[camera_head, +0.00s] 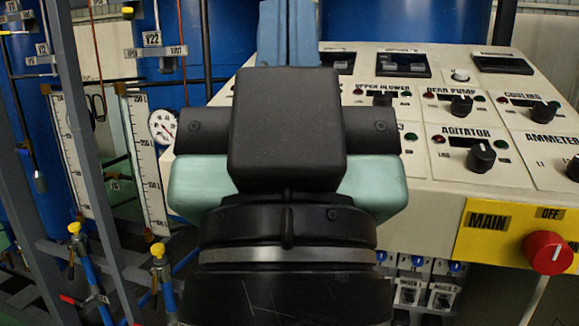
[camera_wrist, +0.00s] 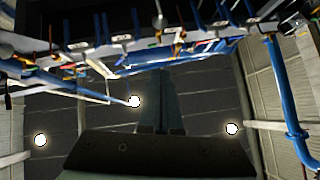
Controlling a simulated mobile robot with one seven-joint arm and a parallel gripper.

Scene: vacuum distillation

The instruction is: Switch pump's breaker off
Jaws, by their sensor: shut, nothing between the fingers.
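My gripper (camera_head: 288,32) is in the middle of the head view, pointing up and away, with its blue fingers together and nothing between them. It also shows in the wrist view (camera_wrist: 162,85), dark against the ceiling. A row of small breakers (camera_head: 410,292) sits under the front edge of the sloped control panel, right of my wrist. The two that I can see carry labels that look like mixer labels. A breaker labelled for the pump is not visible; my arm covers the area to the left of these.
The cream control panel (camera_head: 437,213) has several black knobs, including the agitator knob (camera_head: 481,157). A red main switch (camera_head: 547,252) sits on a yellow plate at the right. A grey frame (camera_head: 73,120) with pipes and yellow-capped valves (camera_head: 75,229) stands at the left, before blue tanks.

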